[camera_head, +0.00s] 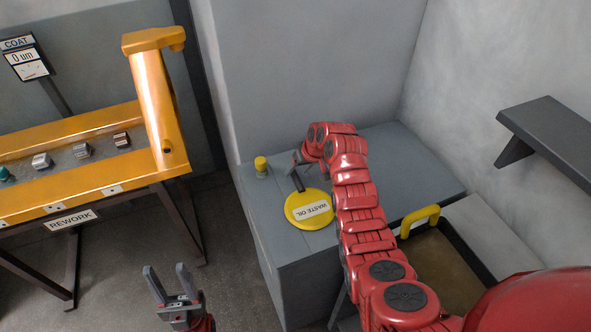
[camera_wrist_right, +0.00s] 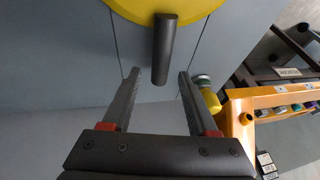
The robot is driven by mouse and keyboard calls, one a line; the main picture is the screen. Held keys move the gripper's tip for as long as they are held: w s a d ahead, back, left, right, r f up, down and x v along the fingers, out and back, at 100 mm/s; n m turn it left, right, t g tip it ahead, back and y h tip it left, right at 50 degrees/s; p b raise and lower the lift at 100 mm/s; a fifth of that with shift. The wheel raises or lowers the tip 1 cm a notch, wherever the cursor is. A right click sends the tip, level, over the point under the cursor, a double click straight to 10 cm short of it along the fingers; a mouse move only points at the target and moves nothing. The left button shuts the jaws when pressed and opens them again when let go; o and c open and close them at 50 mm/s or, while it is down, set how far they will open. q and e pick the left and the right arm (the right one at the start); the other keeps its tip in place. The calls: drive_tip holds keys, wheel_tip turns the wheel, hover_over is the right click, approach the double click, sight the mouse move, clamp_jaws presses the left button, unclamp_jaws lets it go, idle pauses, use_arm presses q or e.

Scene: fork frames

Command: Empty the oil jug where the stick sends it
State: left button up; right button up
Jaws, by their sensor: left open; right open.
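The grey cabinet (camera_head: 290,250) has a round yellow lid (camera_head: 300,219) labelled WASTE OIL on its top. A short dark handle (camera_head: 298,181) sticks out from the lid. My right gripper (camera_head: 297,168) is over the cabinet top at this handle. In the right wrist view, the dark handle (camera_wrist_right: 164,50) lies between the open fingers of the right gripper (camera_wrist_right: 158,73), with gaps to both; the yellow lid (camera_wrist_right: 180,8) is beyond. My left gripper (camera_head: 167,270) is open and empty, low in front of the orange frame. I cannot identify an oil jug or a stick for certain.
A small yellow-capped item (camera_head: 261,166) stands on the cabinet near the lid. A yellow handle (camera_head: 419,219) is by a brown-bottomed recess (camera_head: 437,265) at right. The orange REWORK frame (camera_head: 75,184) and COAT gauge sign (camera_head: 23,57) are left; a dark wall shelf (camera_head: 550,125) is right.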

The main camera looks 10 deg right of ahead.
drive_tip(key=shift+x, duration=1.05)
clamp_jaws()
idle(0.8)
